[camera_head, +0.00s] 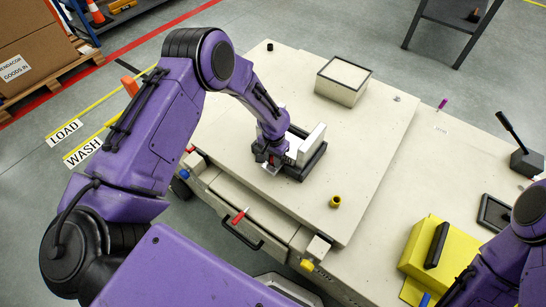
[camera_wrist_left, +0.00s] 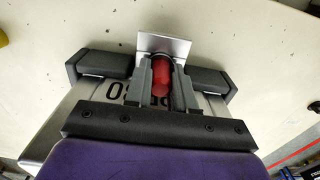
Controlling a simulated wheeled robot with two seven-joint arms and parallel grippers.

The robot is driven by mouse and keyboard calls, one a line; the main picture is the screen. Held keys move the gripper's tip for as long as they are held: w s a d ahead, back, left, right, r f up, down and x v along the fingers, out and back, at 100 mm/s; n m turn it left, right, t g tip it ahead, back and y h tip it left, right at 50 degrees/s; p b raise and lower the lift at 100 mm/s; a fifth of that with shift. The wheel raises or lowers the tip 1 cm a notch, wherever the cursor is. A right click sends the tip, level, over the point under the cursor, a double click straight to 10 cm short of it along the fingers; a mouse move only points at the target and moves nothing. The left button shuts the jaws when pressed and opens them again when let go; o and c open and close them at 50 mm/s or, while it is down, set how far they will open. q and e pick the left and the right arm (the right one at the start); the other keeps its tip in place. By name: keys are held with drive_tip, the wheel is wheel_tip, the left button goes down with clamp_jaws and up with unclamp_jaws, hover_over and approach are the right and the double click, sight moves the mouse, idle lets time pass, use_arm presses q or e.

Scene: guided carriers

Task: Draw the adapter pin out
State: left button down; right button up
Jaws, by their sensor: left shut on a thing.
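My left gripper (camera_head: 268,157) is low over the pale table top, at the left side of a dark fixture with a white block. In the left wrist view its two grey fingers (camera_wrist_left: 162,82) are shut on a short red cylinder (camera_wrist_left: 161,80), which looks like the adapter pin. A bare metal plate (camera_wrist_left: 165,45) shows just beyond the fingertips. The lower end of the pin is hidden, so I cannot tell how deep it sits. In the head view the gripper hides the pin. My right arm shows at the lower right; its fingers are out of view.
The white block (camera_head: 311,145) stands in the dark fixture (camera_head: 313,163). A square box (camera_head: 342,81), a yellow ring (camera_head: 335,201) and a black ring (camera_head: 270,46) are on the table top. A yellow block (camera_head: 424,248) and a black lever (camera_head: 510,130) are at the right. The table between is clear.

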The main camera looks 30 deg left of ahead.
use_arm(q)
drive_tip(key=shift+r+p, duration=1.45)
drive_tip(key=shift+r, duration=0.1)
drive_tip(key=shift+r, duration=0.1)
drive_tip(key=shift+r+p, duration=1.1)
drive_tip(key=shift+r, duration=0.1)
wheel_tip(320, 180, up, 4)
drive_tip(key=p, duration=0.4)
